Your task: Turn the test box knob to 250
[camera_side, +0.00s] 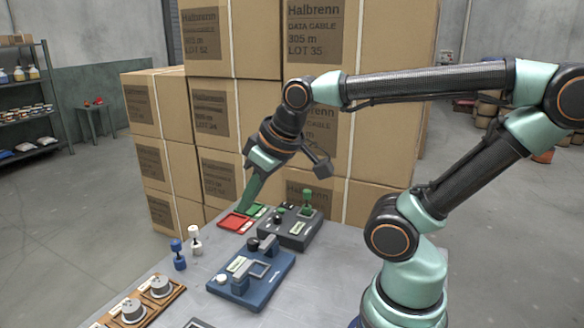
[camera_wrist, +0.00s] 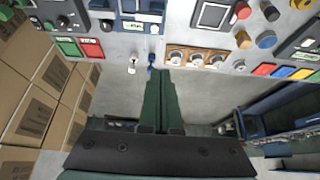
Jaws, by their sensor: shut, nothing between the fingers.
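A dark grey box (camera_side: 290,236) stands on the table near the stacked cartons, with black knobs and a green part on top. In the wrist view the dark grey box (camera_wrist: 75,10) is at the top left edge, partly cut off, with a black knob (camera_wrist: 62,21). A blue device (camera_side: 262,284) with a dark knob and a handle stands in front of it. I cannot read any dial numbers or tell for certain which is the test box. My gripper (camera_side: 247,208) is shut and empty, pointing down above the red and green trays. It also shows in the wrist view (camera_wrist: 160,74).
A red tray (camera_side: 236,222) and green tray lie beside the dark box. A blue peg (camera_side: 178,256) and white peg (camera_side: 195,241) stand at the left edge. A wooden rack (camera_side: 146,302) holds several spools. Stacked cartons (camera_side: 215,110) rise behind the table.

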